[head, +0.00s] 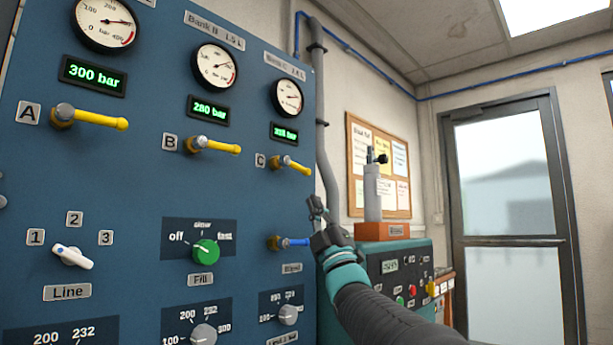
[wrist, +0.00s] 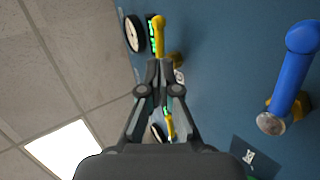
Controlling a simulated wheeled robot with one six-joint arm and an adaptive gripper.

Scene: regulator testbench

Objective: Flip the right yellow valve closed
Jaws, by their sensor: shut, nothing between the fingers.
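The right yellow valve, C (head: 292,165), is on the blue panel with its handle pointing right and slightly down. In the wrist view, its yellow handle (wrist: 158,36) shows just past my fingertips, which partly cover its lower part. My gripper (head: 316,204) is shut and empty, below and right of the handle's tip in the head view. In the wrist view my gripper (wrist: 160,66) has its fingertips together; I cannot tell whether they touch the handle.
A blue-handled valve (head: 290,242) sits below valve C, near my gripper; it looks large in the wrist view (wrist: 292,72). Yellow valves B (head: 215,145) and A (head: 92,118) are left. A grey pipe (head: 322,130) and green-topped bench unit (head: 400,265) stand right.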

